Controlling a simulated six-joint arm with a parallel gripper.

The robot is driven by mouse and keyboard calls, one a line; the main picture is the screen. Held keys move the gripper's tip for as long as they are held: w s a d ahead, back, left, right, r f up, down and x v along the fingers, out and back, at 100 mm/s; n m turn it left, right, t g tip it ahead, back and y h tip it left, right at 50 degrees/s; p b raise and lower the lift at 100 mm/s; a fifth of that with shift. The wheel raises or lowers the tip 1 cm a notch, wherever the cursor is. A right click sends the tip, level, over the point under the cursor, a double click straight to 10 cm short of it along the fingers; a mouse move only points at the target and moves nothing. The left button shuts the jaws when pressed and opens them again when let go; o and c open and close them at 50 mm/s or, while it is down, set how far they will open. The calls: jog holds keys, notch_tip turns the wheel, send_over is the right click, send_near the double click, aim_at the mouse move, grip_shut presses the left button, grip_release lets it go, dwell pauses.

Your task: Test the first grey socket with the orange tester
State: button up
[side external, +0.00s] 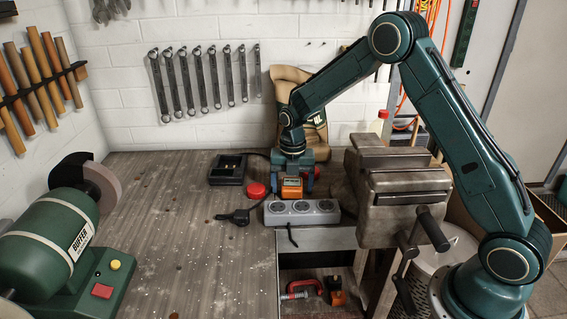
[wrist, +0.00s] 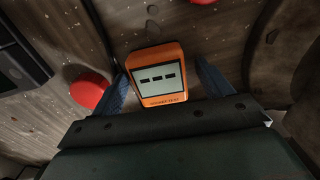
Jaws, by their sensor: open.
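My gripper (side external: 293,180) is open and lowered over the tester. The grey socket strip (side external: 325,216) lies at the bench's front edge, with three round sockets facing up. It is not clearly seen in the wrist view.
A red round button (side external: 257,190) and a black plug with cord (side external: 238,216) lie left of the strip. A black tray (side external: 228,170) is behind them. A large vise (side external: 400,185) stands close on the right. A green buffer (side external: 50,240) is front left. The bench's middle left is clear.

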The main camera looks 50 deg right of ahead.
aim_at(292, 183)
dwell(0.4)
jog(key=c, duration=1)
jog(key=shift+r, duration=0.15)
notch_tip(292, 183, up, 20)
jog(key=shift+f, duration=0.1)
jog(key=shift+f, duration=0.1)
dwell(0.5)
jog(key=shift+n, duration=0.5)
jog(key=s+a+f, duration=0.1)
jog(key=a+f, duration=0.2)
jog(key=s+a+f, duration=0.1)
jog(key=a+f, duration=0.1)
jog(key=a, duration=0.2)
jog(key=s+a+f, duration=0.2)
jog(key=a+f, duration=0.1)
jog(key=shift+s+a+f, duration=0.1)
jog(key=shift+a+f, duration=0.05)
jog(key=shift+f, duration=0.2)
